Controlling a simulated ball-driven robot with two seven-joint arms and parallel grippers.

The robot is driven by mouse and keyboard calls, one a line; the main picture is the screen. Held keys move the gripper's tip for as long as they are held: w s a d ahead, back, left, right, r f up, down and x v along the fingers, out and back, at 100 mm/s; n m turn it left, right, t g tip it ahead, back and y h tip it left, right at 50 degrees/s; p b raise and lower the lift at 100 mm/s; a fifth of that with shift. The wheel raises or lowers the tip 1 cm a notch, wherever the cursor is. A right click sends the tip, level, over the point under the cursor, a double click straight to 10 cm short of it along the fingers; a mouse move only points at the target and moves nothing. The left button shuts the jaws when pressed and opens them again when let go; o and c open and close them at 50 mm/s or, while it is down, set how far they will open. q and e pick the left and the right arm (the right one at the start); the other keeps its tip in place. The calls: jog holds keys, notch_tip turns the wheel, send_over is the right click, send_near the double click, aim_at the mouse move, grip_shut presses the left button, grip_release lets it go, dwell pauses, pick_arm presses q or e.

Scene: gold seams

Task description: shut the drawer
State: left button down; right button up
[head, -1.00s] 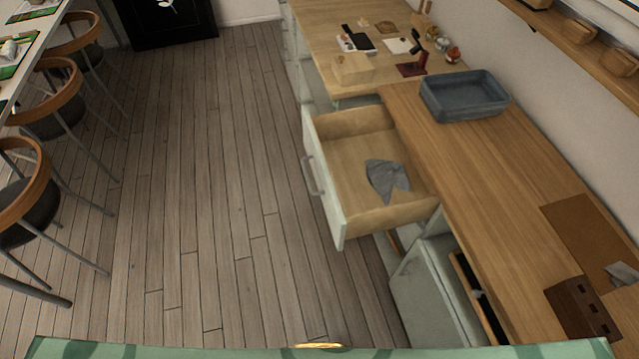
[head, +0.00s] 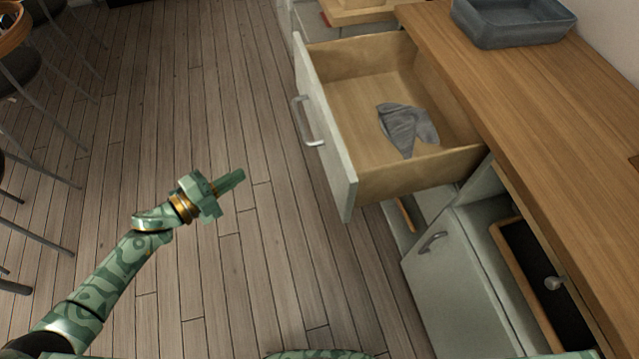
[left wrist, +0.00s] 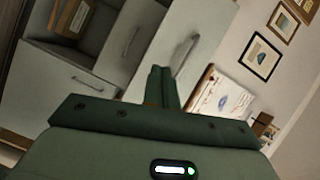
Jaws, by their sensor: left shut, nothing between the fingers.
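The drawer (head: 345,175) stands pulled out from under the wooden counter, its pale front facing left with a metal bar handle (head: 307,122). A grey cloth (head: 405,128) lies inside on the wooden bottom. My left gripper (head: 238,178) is shut and empty, to the left of the drawer front and apart from it, over the floor. In the left wrist view the shut fingers (left wrist: 162,85) point toward pale fronts, with a bar handle (left wrist: 185,54) just beyond them. My right gripper is not in view.
A lower cabinet door (head: 440,285) stands open below and right of the drawer. A grey-blue basin (head: 512,22) sits on the wooden counter (head: 540,130). Chairs (head: 25,75) stand at the far left. The plank floor (head: 220,90) between is clear.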

pick_arm(q)
jog(key=s+d+r+m+g+h, duration=0.3)
jog(key=d+m, duration=0.1)
jog(key=m, duration=0.1)
jog(key=m+g+h, duration=0.2)
jog(key=m+g, duration=0.1)
send_near(335, 176)
jog(key=b+x, duration=0.1)
jog(key=x, duration=0.5)
jog(key=shift+w+d, duration=0.15)
jog(key=shift+d, duration=0.25)
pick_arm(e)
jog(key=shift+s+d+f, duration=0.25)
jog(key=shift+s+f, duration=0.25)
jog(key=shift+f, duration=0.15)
